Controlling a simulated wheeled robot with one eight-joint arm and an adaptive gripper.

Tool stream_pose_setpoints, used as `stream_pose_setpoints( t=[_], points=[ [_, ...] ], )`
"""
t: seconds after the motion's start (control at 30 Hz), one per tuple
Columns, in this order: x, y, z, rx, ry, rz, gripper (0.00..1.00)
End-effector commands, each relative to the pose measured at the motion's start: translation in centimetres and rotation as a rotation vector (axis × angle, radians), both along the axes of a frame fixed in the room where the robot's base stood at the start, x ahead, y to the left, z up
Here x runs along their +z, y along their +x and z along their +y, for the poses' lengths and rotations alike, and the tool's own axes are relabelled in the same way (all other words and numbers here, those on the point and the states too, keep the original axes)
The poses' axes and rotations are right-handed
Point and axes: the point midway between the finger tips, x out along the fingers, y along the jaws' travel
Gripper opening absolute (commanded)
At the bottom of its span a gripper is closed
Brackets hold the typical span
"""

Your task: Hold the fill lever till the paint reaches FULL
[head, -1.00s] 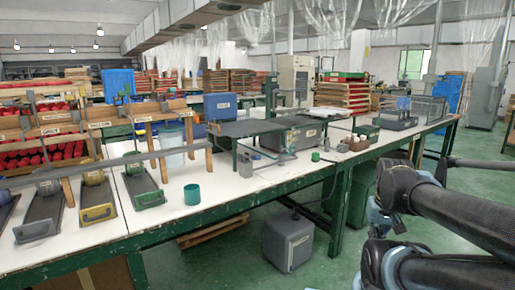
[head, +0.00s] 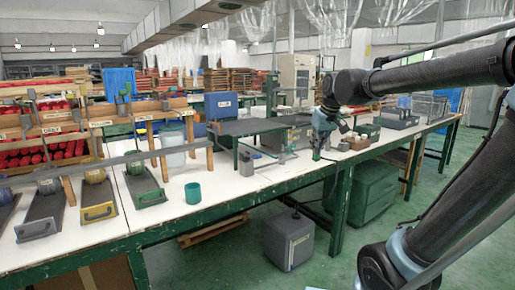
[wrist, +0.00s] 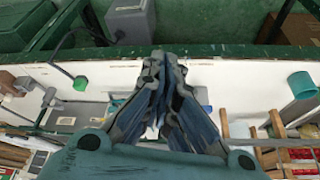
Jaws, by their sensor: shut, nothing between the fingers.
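My gripper (head: 317,156) reaches down over the white bench in the head view, near the grey equipment in its middle. In the wrist view my gripper (wrist: 163,62) has its fingers together, with nothing visible between them. A round green piece (wrist: 80,83) on a thin dark bent stem lies left of the fingers in the wrist view, apart from them. I cannot tell whether it is the fill lever. I can make out neither the paint level nor a FULL mark. A small grey stand (head: 283,158) is on the bench left of my gripper in the head view.
A teal cup (head: 193,193) stands on the bench, and also shows in the wrist view (wrist: 302,85). Yellow-handled and green trays (head: 140,186) are at left. A brown box (head: 357,143) is right of my gripper. A grey container (head: 290,240) sits on the floor.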

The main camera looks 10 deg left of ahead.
Motion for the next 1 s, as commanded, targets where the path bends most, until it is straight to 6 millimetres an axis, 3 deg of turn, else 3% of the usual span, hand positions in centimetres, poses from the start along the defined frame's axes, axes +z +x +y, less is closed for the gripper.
stream_pose_setpoints(
  t=[0.1, 0.3, 0.5, 0.67, 1.0],
  points=[
    [2.6, 2.7, 5.6, 0.089, 0.018, -0.030, 0.00],
    [5.8, 5.6, 14.5, 0.215, 0.051, -0.073, 0.00],
    [7.4, 6.7, 20.2, 0.289, 0.071, -0.099, 0.00],
    [7.8, 7.0, 21.8, 0.308, 0.077, -0.106, 0.00],
    [7.7, 7.0, 21.8, 0.308, 0.078, -0.107, 0.00]
  ],
)
